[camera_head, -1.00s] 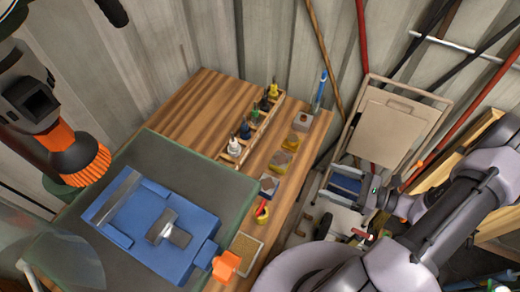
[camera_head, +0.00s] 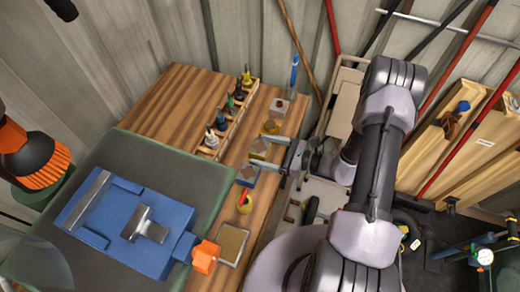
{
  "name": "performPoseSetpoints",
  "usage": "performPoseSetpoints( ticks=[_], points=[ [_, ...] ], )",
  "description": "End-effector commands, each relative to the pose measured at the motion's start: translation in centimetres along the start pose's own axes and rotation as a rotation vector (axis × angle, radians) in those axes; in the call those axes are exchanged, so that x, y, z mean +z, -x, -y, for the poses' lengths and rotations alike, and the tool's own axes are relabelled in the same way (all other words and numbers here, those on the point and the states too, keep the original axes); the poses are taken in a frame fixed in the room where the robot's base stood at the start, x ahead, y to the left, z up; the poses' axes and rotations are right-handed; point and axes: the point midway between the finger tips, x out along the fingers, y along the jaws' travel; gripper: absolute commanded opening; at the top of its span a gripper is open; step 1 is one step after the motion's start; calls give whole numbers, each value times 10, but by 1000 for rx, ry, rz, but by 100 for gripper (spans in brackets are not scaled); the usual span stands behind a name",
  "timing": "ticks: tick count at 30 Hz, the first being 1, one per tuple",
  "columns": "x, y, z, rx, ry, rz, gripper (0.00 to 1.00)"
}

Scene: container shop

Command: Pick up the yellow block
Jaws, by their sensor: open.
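Two yellow blocks with brownish tops lie in a row on the right strip of the wooden bench. The nearer yellow block (camera_head: 259,149) is at the tips of my gripper; the farther yellow block (camera_head: 270,127) lies just beyond. My gripper (camera_head: 262,151) reaches in from the right over the bench edge. Its jaws are open, with one finger on the far side of the nearer yellow block and one on the near side. I cannot tell whether the fingers touch it or how high they are above the bench.
A wooden rack (camera_head: 238,122) of small bottles stands left of the row. A blue vise (camera_head: 140,225) fills the near left.

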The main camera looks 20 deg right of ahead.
Motion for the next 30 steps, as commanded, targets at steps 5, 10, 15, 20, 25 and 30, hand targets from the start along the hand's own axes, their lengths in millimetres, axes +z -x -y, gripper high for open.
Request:
performPoseSetpoints(
  ticks=[5, 10, 15, 20, 25, 30],
  points=[
    [0, 0, 0, 0, 0, 0, 58],
    [0, 0, 0, 0, 0, 0, 25],
    [0, 1, 0, 0, 0, 0, 0],
    [0, 1, 0, 0, 0, 1, 0],
    [3, 1, 0, 0, 0, 1, 0],
    [18, 3, 0, 0, 0, 1, 0]
  ],
)
